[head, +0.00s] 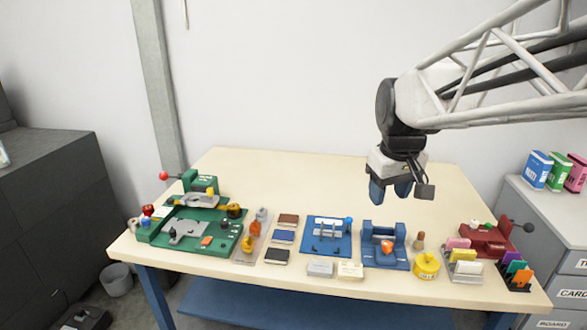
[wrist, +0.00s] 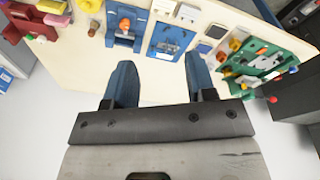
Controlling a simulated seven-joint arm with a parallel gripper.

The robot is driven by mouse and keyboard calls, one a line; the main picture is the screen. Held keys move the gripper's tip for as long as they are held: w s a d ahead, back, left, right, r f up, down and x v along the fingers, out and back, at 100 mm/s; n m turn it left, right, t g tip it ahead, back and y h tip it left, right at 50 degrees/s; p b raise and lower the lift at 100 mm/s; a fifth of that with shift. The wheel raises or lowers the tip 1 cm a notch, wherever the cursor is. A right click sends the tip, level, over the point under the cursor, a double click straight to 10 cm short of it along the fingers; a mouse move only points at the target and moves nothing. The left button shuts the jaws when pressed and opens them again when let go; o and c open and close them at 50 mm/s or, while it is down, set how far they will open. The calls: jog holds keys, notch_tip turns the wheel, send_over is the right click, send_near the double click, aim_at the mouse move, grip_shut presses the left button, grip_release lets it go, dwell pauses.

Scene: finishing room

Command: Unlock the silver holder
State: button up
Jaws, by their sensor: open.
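My gripper (head: 391,192) hangs open and empty above the back right of the table, apart from everything on it. Its two blue fingers are spread in the wrist view (wrist: 160,78). I cannot tell for sure which part is the silver holder. A silver-grey piece (head: 199,200) sits on the green fixture at the back left, near a red-knobbed lever (head: 165,176). A flat grey plate (head: 187,230) lies on the same green fixture (head: 223,252). The green fixture also shows at the right of the wrist view (wrist: 245,74). Whether anything is locked is too small to tell.
Along the front stand a blue board with grey pins (head: 312,246), a blue fixture with an orange knob (head: 371,258), a yellow round pot (head: 427,265), a red device (head: 482,238) and card racks. Small blocks lie between. The table's back (head: 290,178) is clear.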

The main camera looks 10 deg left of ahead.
jog(key=w+a+n, duration=0.4)
jog(key=w+a, duration=0.8)
jog(key=w, duration=0.2)
jog(key=n+g, duration=0.2)
jog(key=n, duration=0.8)
send_over(210, 189)
notch_tip(210, 189, down, 18)
jog(key=shift+a+r, duration=0.15)
jog(key=shift+f, duration=3.95)
